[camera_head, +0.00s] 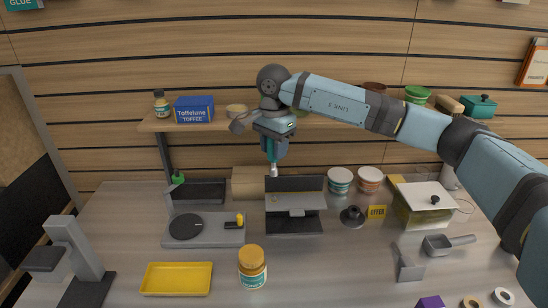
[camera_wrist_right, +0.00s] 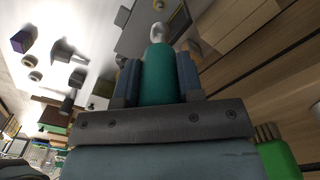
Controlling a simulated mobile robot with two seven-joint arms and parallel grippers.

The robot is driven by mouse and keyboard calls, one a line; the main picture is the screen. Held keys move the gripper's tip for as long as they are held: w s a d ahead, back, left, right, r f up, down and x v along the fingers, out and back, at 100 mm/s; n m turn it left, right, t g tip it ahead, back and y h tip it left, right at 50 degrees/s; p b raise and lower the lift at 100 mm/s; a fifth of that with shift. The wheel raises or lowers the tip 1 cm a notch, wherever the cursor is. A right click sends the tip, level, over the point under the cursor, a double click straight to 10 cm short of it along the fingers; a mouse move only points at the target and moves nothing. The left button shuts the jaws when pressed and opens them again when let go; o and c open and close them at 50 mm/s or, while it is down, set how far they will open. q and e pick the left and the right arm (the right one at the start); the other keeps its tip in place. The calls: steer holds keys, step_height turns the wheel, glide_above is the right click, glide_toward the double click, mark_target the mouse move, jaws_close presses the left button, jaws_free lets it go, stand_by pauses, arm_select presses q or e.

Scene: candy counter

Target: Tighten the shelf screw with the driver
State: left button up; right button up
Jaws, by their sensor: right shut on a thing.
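My right gripper (camera_head: 272,142) is shut on the driver (camera_head: 271,151) and holds it tip down, in front of the wooden shelf (camera_head: 155,126) and above the dark metal stand (camera_head: 295,183). The driver has a teal handle and a pale metal end. In the right wrist view, the teal handle (camera_wrist_right: 157,77) sits between the two blue-grey fingers of my right gripper (camera_wrist_right: 157,88), its pale end pointing away. I cannot make out the shelf screw. A dark bracket post with a green part (camera_head: 178,178) stands under the shelf's left end. My left gripper is not in view.
A toffee box (camera_head: 194,110), a bottle and bowls stand on the shelf. A grey turntable base (camera_head: 203,230), a yellow tray (camera_head: 177,279) and an orange-lidded jar (camera_head: 252,267) are on the counter. A glass box (camera_head: 423,206) and tubs stand right. The front middle is mostly clear.

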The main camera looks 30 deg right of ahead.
mark_target(274, 168)
stand_by(0.3)
steer(key=shift+f+b, duration=1.7)
steer(key=shift+f, duration=0.7)
steer(key=shift+f+b, duration=0.7)
steer(key=shift+f, duration=0.5)
steer(key=n, duration=0.5)
steer(key=shift+n, duration=0.4)
